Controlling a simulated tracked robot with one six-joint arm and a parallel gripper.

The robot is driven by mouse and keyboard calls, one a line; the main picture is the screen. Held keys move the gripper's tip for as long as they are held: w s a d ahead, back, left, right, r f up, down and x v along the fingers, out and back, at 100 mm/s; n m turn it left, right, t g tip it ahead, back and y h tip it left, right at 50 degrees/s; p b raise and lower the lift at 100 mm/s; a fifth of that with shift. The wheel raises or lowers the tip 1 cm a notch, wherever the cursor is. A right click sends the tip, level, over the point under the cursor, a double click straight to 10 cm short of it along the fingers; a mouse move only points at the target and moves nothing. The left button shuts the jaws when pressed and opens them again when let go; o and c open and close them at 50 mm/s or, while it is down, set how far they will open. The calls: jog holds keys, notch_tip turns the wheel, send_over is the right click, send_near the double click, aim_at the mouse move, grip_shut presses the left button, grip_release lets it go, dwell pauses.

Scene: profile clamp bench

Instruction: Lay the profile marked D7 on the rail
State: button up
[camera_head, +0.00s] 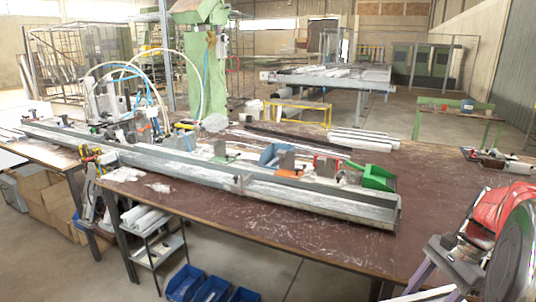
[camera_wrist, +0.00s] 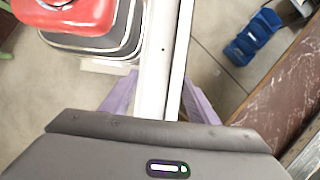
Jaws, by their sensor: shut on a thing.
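My gripper (camera_head: 415,272) is at the lower right of the head view, in front of the bench's near right edge. In the wrist view, its purple fingers (camera_wrist: 158,98) are shut on a long white profile (camera_wrist: 155,55), which runs up out of the picture. A pale end of the profile (camera_head: 428,295) shows at the bottom of the head view. No D7 mark is legible on it. The long grey metal rail (camera_head: 270,189) lies along the bench, apart from the held profile. Its right end is near the bench's right part.
The brown bench (camera_head: 290,226) has bare room in front of the rail. Several white profiles (camera_head: 365,138) lie behind it. A green block (camera_head: 378,177) and clamps stand along the rail. Blue bins (camera_head: 210,290) sit on the floor below; they also show in the wrist view (camera_wrist: 252,35).

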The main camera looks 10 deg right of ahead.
jog(key=w+a+f+n+g+h, duration=0.1)
jog(key=w+a+f+n+g, duration=0.1)
jog(key=w+a+n, duration=0.4)
jog(key=w+a+f+n+g+h, duration=0.2)
jog(key=w+n, duration=0.5)
jog(key=w, duration=0.3)
jog(key=w+a+f+n, duration=0.2)
jog(key=w+a+f, duration=0.1)
jog(key=a, duration=0.6)
jog(key=w+a+f+n+h, duration=0.1)
jog(key=w+a+f+n, duration=0.2)
jog(key=a, duration=0.5)
jog(key=shift+w+a+f+g+h, duration=0.2)
jog(key=shift+a+f+g+h, duration=0.15)
jog(key=shift+f, duration=0.35)
jog(key=shift+s, duration=0.1)
